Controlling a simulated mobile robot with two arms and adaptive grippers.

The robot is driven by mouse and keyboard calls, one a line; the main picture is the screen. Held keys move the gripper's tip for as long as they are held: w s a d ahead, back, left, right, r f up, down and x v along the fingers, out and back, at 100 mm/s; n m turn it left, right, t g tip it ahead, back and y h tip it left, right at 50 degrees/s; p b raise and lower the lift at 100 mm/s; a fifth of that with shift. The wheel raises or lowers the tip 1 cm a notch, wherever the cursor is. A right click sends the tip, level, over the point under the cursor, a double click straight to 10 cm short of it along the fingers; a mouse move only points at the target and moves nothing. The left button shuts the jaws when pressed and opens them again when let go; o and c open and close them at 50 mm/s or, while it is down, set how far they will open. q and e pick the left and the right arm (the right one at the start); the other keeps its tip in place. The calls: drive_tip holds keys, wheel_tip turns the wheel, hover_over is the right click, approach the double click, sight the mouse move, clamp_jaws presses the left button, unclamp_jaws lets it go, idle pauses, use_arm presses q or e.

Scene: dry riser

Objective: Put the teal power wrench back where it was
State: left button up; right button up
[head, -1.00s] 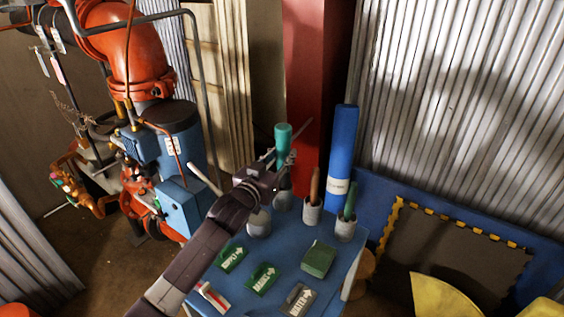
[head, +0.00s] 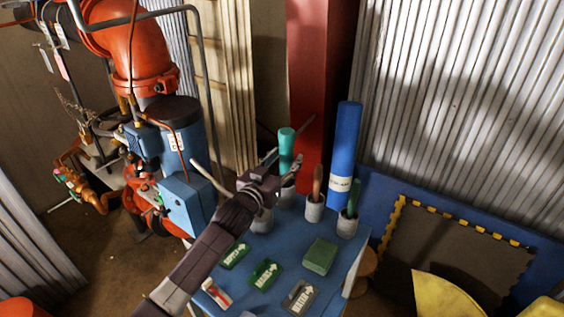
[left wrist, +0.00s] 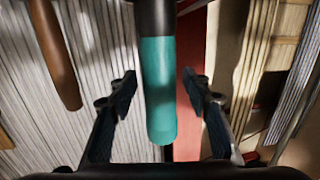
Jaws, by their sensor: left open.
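The teal power wrench (head: 286,150) stands upright, teal end up, at a grey cup (head: 288,193) at the back of the blue table. My gripper hides part of its lower end, so I cannot tell how deep it sits. My left gripper (head: 283,165) is open around it. In the left wrist view the teal part (left wrist: 158,85) is between the spread fingers (left wrist: 158,92), with a visible gap on each side. A dark section joins it at the top of that view. My right gripper is not in view.
Close by stand a cup with a brown handle (head: 317,182), a cup with a green handle (head: 353,198) and a pale-handled cup (head: 262,222). A tall blue roll (head: 345,145) stands behind. Green signs (head: 264,273) and a green block (head: 320,256) lie on the table's front.

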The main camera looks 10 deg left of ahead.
use_arm(q)
drive_tip(key=shift+s, duration=0.2)
drive_tip(key=b+v, duration=0.1)
drive_tip(key=v, duration=1)
drive_tip(key=shift+s, duration=0.3)
drive_tip(key=shift+r, duration=0.1)
